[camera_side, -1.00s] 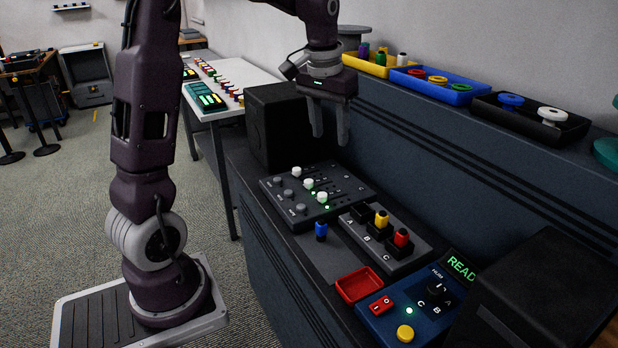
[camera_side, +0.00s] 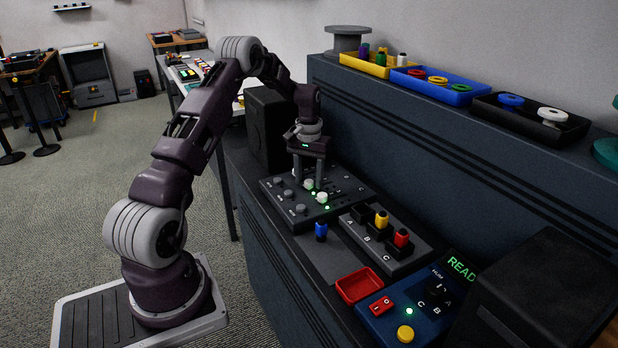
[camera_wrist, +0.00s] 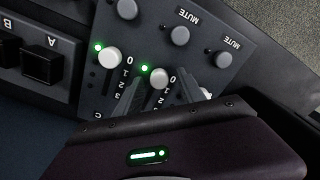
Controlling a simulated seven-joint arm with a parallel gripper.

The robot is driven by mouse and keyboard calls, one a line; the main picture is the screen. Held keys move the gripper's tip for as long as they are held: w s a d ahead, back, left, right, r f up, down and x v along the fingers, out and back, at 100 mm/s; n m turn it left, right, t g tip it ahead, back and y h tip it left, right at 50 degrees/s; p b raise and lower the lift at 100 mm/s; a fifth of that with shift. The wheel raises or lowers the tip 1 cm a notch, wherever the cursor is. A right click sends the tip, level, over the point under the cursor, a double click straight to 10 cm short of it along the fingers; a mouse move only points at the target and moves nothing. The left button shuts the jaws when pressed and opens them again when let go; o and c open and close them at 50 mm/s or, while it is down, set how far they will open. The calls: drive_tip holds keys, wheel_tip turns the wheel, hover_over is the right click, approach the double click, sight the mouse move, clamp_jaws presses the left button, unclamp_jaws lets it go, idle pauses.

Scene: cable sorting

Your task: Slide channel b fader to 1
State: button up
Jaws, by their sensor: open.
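The fader panel (camera_side: 340,182) is a dark box with three white fader knobs, mute knobs and green lights. In the wrist view the middle white knob, the channel b fader (camera_wrist: 158,74), sits by the 0 mark of its scale. My gripper (camera_wrist: 162,84) is open and low over the panel, one finger on each side of this knob. I cannot tell whether either finger touches it. The channel b fader also shows between the fingers in the side view (camera_side: 309,184), with my gripper (camera_side: 309,182) pointing down.
The channel c fader (camera_wrist: 109,57) stands close beside one finger; the third knob (camera_wrist: 205,92) is partly hidden by the other. A black box (camera_side: 265,130) stands behind the panel. A block with coloured plugs (camera_side: 388,238) and a red tray (camera_side: 359,285) lie in front.

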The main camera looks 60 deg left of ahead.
drive_tip(key=shift+c, duration=0.2)
clamp_jaws()
idle(1.0)
